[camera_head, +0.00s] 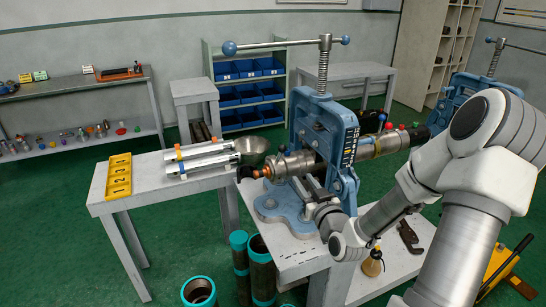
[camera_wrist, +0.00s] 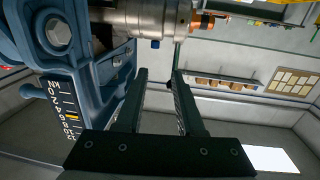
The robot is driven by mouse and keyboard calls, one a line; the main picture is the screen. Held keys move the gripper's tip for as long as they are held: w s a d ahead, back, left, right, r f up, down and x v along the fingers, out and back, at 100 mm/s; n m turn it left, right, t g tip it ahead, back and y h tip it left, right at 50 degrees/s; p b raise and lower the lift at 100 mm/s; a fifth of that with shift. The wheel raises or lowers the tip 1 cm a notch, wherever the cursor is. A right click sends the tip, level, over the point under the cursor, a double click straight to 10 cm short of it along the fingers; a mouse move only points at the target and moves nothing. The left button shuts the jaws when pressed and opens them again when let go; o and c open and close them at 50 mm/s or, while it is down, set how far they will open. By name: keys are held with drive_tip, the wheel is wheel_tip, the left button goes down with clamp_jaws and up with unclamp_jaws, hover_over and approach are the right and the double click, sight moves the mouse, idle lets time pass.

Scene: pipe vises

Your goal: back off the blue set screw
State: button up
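In the wrist view, a small blue head (camera_wrist: 155,43), which looks like the blue set screw, sticks out under the grey metal fitting (camera_wrist: 150,14). In the head view, the fitting (camera_head: 292,165) is held in the blue pipe vise (camera_head: 318,125); the screw under it is hidden there. My gripper (camera_wrist: 160,74) is open and empty, its two fingers pointing toward the fitting's underside. The blue head lies just beyond the fingertips, slightly left of the gap's middle, apart from them. In the head view, my gripper (camera_head: 305,187) is below the fitting, beside the vise frame.
The vise's lettered frame (camera_wrist: 62,105) stands close left of my fingers. An orange-tipped end (camera_wrist: 202,22) is to their right. A pipe (camera_head: 375,146) with coloured screw heads runs right from the vise. White tubes (camera_head: 202,160) and a yellow numbered tray (camera_head: 119,176) lie on the left table.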

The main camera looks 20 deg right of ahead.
sight(288, 152)
drive_tip(key=shift+d+m+h, duration=0.2)
drive_tip(key=shift+m+h, duration=0.1)
drive_tip(key=shift+h, duration=0.1)
drive_tip(key=w, duration=0.5)
drive_tip(key=w+d, duration=0.1)
drive_tip(key=w, duration=1.1)
drive_tip(key=shift+d, duration=0.35)
drive_tip(key=shift+c, duration=0.2)
clamp_jaws()
